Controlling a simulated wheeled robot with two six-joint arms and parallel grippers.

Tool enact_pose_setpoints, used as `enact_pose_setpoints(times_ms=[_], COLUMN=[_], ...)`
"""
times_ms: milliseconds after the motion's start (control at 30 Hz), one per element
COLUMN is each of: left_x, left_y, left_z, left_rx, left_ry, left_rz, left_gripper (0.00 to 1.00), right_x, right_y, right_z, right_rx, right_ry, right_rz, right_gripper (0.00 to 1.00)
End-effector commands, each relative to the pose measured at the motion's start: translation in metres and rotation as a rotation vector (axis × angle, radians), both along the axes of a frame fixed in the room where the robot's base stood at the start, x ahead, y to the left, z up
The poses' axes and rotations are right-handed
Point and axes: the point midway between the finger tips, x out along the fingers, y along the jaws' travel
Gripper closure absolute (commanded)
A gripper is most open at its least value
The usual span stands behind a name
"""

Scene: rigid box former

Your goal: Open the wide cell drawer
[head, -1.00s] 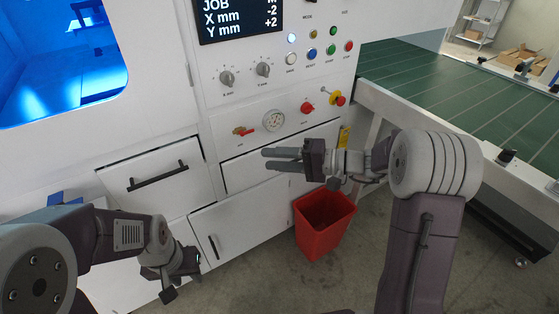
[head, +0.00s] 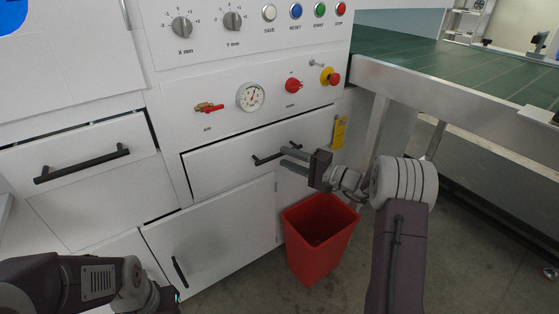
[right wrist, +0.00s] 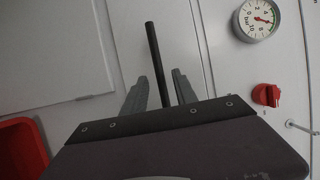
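The wide drawer (head: 222,168) is a white front below the gauge panel and looks shut. Its black bar handle (head: 266,157) is partly hidden by my right gripper (head: 287,157). In the right wrist view the handle (right wrist: 155,50) runs up between the two spread fingers of that gripper (right wrist: 160,88), with a gap showing on each side. The right gripper is open at the handle and holds nothing. My left gripper (head: 168,299) is at the bottom edge of the head view, low and left; its fingers do not show clearly.
A red bin (head: 318,240) stands on the floor below my right gripper. A second drawer (head: 85,175) with a black handle is at left, and a cabinet door (head: 215,235) is below. A gauge (head: 251,97) and red knob (head: 293,85) sit above. A green conveyor (head: 430,60) is at right.

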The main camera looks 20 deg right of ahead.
Motion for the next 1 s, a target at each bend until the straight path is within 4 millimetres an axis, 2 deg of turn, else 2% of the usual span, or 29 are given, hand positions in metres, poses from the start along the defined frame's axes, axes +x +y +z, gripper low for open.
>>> enact_pose_setpoints(times_ms=[33,200,500,600,633,1000], left_x=[0.000,0.000,0.000,0.000,0.000,0.000], left_y=[0.000,0.000,0.000,0.000,0.000,0.000], left_z=[-0.007,-0.012,-0.012,-0.012,-0.012,-0.012], left_rx=[0.000,0.000,0.000,0.000,0.000,0.000], left_ry=[0.000,0.000,0.000,0.000,0.000,0.000], left_rz=[0.000,0.000,0.000,0.000,0.000,0.000], left_gripper=[0.64,0.64,0.64,0.64,0.64,0.64], right_x=[0.007,0.022,0.025,0.025,0.025,0.025], right_y=[0.007,0.021,0.023,0.023,0.023,0.023], right_z=[-0.004,-0.002,0.000,0.000,0.000,0.000], right_rx=[0.000,0.000,0.001,0.001,0.001,0.000], right_ry=[-0.001,-0.001,0.001,0.001,0.001,0.001], right_rz=[0.003,0.001,-0.001,-0.001,-0.001,0.000], right_gripper=[0.66,0.66,0.66,0.94,1.00,1.00])
